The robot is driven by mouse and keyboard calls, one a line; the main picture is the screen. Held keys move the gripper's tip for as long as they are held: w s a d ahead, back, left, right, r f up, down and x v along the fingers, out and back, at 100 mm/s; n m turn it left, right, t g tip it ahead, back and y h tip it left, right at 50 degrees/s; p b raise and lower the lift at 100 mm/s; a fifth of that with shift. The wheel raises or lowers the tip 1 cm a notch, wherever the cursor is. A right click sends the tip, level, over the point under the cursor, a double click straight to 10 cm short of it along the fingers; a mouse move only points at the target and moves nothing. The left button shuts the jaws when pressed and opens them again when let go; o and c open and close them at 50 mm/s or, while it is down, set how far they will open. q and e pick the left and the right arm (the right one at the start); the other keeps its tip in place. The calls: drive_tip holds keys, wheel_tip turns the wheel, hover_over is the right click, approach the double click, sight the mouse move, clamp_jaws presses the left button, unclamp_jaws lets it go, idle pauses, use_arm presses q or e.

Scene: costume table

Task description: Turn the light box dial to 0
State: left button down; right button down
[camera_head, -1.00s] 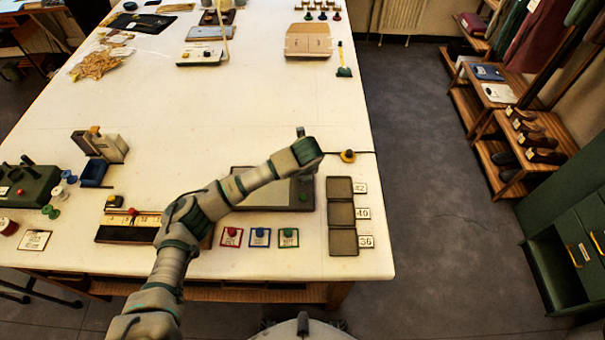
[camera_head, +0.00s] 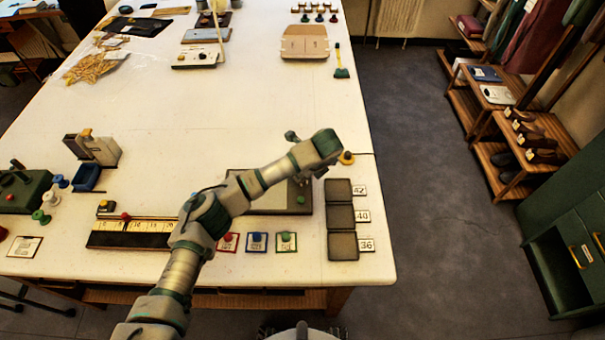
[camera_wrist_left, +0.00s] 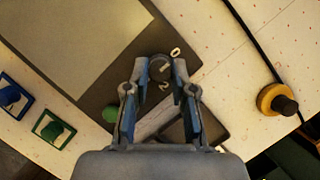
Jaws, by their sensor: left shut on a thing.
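The light box (camera_head: 262,204) is a flat dark frame with a pale panel, lying near the table's front right, partly covered by my left arm. A green knob (camera_head: 301,199) sits on its right side; it also shows in the left wrist view (camera_wrist_left: 82,106). In the left wrist view the dial (camera_wrist_left: 158,68) is at the frame's corner, with white figures beside it, among them a 0 and a 2. My left gripper (camera_wrist_left: 160,82) is shut on the dial, one finger each side. The fingers hide part of the dial, so its setting is unclear. My right gripper is not in view.
A yellow-based black button (camera_wrist_left: 277,99) stands right of the light box, with a dark cable nearby. Grey trays (camera_head: 341,217) line the right edge. Red, blue and green knobs on cards (camera_head: 257,241) and a ruler (camera_head: 130,232) lie in front. The table's middle is clear.

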use_arm(q)
drive_tip(key=shift+w+r, duration=0.15)
idle(0.3)
drive_tip(key=c, duration=1.1)
unclamp_jaws()
drive_tip(key=shift+o, duration=0.6)
drive_tip(key=shift+d, duration=0.1)
drive_tip(key=shift+d+r, duration=0.1)
drive_tip(key=shift+r, duration=0.1)
drive_tip(key=v, duration=1.1)
drive_tip(key=shift+d, duration=0.1)
